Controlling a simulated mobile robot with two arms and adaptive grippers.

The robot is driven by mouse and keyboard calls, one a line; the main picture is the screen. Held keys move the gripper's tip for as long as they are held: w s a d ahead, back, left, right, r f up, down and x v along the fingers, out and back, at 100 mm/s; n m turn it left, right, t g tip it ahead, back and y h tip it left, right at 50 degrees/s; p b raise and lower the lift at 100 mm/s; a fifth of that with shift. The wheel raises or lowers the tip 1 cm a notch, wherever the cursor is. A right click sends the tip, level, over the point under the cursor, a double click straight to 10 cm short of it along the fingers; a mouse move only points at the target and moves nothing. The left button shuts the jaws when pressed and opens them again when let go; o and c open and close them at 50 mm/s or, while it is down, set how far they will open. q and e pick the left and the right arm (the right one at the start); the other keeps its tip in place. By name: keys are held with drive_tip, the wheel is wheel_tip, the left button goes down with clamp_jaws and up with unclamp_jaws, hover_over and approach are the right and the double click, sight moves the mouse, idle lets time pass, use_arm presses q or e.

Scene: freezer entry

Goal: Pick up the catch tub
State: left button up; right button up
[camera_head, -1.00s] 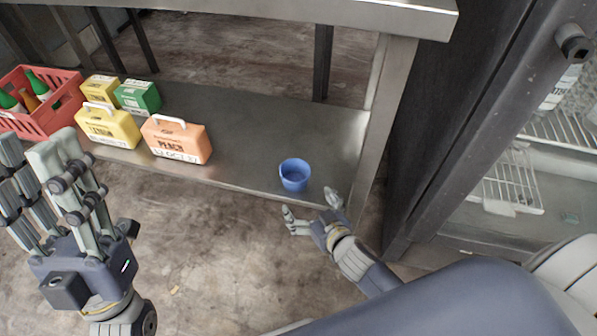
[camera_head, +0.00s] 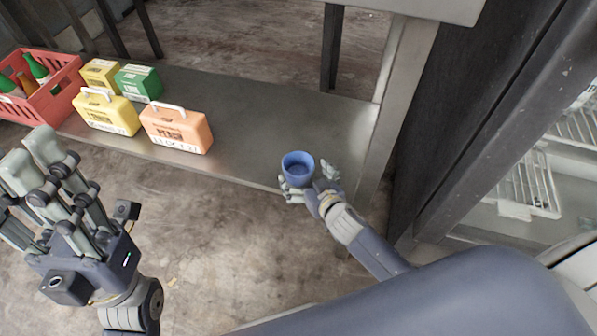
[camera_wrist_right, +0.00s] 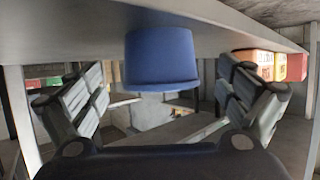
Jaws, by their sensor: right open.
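The blue catch tub (camera_head: 298,170) stands upright near the front right edge of the low steel shelf in the head view. My right gripper (camera_head: 308,184) is at the tub, its fingers spread on either side. In the right wrist view the tub (camera_wrist_right: 160,58) lies between the two sides of my open right gripper (camera_wrist_right: 160,95), with visible gaps beside it. That view appears upside down, with the shelf above. My left gripper (camera_head: 35,175) is at the left of the head view, fingers extended and apart, holding nothing visible.
On the shelf (camera_head: 245,135), left of the tub, are an orange box (camera_head: 177,130), a yellow box (camera_head: 107,112), a smaller yellow box (camera_head: 100,74), a green box (camera_head: 138,83) and a red crate (camera_head: 62,105) of bottles. A shelf post (camera_head: 385,130) rises close right of the tub.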

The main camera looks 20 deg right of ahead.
sight(293, 161)
drive_tip(key=b+x, duration=0.1)
drive_tip(key=x, duration=0.3)
drive_tip(key=shift+w+a+f+b, duration=0.1)
drive_tip(key=shift+w+f+b, duration=0.05)
drive_tip(key=shift+w+b, duration=0.15)
drive_tip(key=shift+c, duration=0.2)
drive_tip(key=c, duration=0.9)
drive_tip(key=shift+s, duration=0.1)
drive_tip(key=shift+c, duration=0.2)
drive_tip(key=shift+r, duration=0.2)
